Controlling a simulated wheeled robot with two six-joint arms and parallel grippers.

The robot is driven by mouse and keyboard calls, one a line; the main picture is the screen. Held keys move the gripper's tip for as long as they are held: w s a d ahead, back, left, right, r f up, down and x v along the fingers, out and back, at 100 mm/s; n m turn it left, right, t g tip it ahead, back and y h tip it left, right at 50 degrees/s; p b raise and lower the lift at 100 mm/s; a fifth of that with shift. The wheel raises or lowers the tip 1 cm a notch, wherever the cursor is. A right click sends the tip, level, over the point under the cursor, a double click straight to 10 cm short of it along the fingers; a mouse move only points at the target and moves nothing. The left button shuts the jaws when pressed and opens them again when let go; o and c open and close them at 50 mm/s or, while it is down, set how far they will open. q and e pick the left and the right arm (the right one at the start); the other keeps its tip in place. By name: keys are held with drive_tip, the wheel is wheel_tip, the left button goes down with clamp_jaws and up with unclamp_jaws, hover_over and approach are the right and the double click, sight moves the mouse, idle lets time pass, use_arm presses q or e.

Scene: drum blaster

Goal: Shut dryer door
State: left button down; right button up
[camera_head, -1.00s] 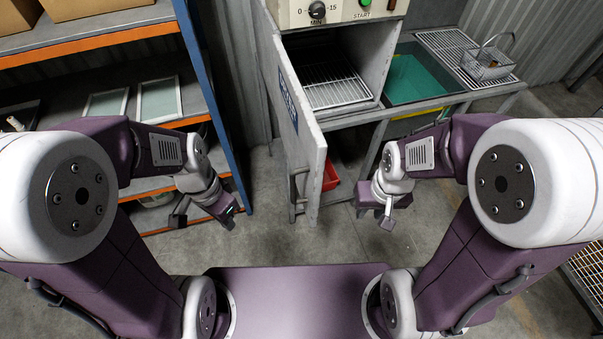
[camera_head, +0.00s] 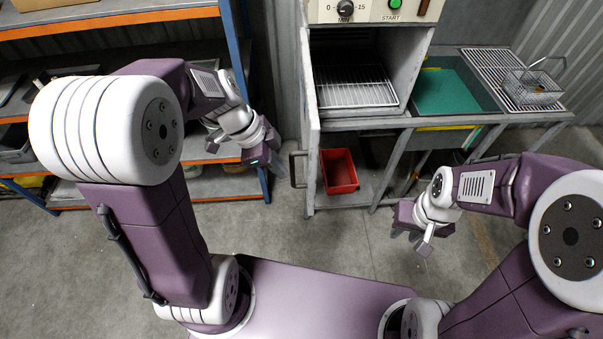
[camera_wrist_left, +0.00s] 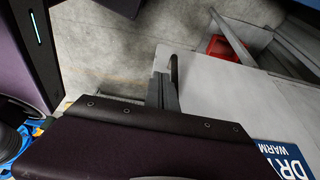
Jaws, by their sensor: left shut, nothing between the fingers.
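The dryer (camera_head: 409,75) stands at the back with its chamber open and a wire rack (camera_head: 355,88) inside. Its grey door (camera_head: 310,125) stands swung out toward me, nearly edge-on, with a bar handle (camera_head: 297,168) on its left face. My left gripper (camera_head: 276,168) is shut and empty, just left of the door by the handle. In the left wrist view, the gripper (camera_wrist_left: 163,88) points at the door's outer face (camera_wrist_left: 205,92), beside the handle (camera_wrist_left: 174,68); contact cannot be told. My right gripper (camera_head: 411,240) is open and empty, low in front of the bench.
A blue-and-orange shelf rack (camera_head: 236,90) stands close behind my left arm. A red bin (camera_head: 339,170) sits under the dryer. A bench with a green screen (camera_head: 445,92) and a wire basket (camera_head: 533,88) extends right. The floor in front is clear.

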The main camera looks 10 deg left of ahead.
sight(293, 173)
use_arm(q)
drive_tip(key=d+f, duration=0.1)
drive_tip(key=w+d+f+p, duration=0.1)
drive_tip(key=d+f, duration=0.1)
drive_tip(key=shift+w+p, duration=0.2)
drive_tip(key=shift+p, duration=0.1)
drive_tip(key=shift+d+f, duration=0.15)
drive_tip(key=shift+d, duration=0.6)
use_arm(e)
drive_tip(key=shift+w+a+r, duration=0.1)
drive_tip(key=shift+a+r, duration=0.15)
drive_tip(key=shift+r, duration=0.75)
drive_tip(key=shift+a, duration=0.1)
use_arm(q)
drive_tip(key=shift+w, duration=0.1)
